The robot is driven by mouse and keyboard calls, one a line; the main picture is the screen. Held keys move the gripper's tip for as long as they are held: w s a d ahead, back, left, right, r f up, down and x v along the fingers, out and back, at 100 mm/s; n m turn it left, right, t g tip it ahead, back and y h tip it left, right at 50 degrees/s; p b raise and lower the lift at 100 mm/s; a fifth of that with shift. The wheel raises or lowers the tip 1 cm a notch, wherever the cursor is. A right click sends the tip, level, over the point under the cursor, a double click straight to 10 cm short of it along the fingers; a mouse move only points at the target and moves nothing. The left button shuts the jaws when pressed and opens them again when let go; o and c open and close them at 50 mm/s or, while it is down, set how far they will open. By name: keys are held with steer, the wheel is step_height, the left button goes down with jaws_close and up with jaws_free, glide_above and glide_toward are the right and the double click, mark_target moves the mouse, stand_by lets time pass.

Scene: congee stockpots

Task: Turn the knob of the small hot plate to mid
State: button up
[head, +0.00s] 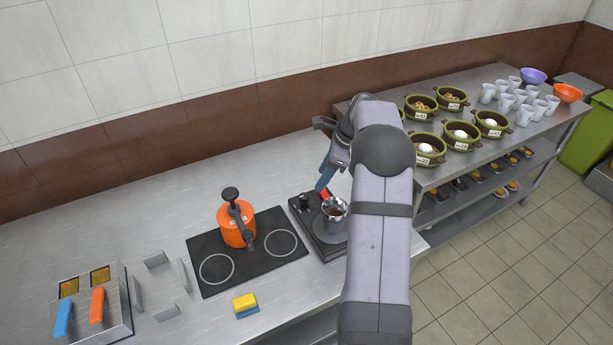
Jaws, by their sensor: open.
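The small hot plate (325,247) is a dark square unit on the steel counter, partly hidden by my arm. A small dark knob (304,201) shows near its back left corner; its setting is too small to read. A small metal pot (334,222) with dark contents stands on the hot plate. A red piece, perhaps its handle, rises beside it. My gripper (324,181) is open, just above the back of the hot plate, right of and above the knob in the picture. Its fingertips are small and partly merge with the red piece, so I cannot tell whether they touch anything.
A black two-ring cooktop (252,269) with an orange pot (235,234) lies to the left. A yellow-and-blue sponge (245,302) lies in front, a steel container (101,325) far left. A shelf at right bears several green pots (461,136), cups and bowls.

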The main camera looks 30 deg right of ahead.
mark_target(304, 196)
steer(key=shift+m+y, duration=0.3)
steer(key=shift+m, duration=0.5)
steer(key=shift+a+r+p+x, duration=0.1)
steer(key=shift+a+p+x, duration=0.35)
steer(key=shift+x, duration=1.15)
steer(key=shift+a+r+p+x, duration=0.1)
steer(key=shift+p+x, duration=0.7)
steer(key=shift+x, duration=0.75)
steer(key=shift+a+r+p+x, duration=0.15)
steer(key=shift+p+x, duration=0.45)
steer(key=shift+x, duration=1)
steer(key=shift+w+f, duration=0.1)
steer(key=c, duration=1)
steer(key=shift+c, duration=0.2)
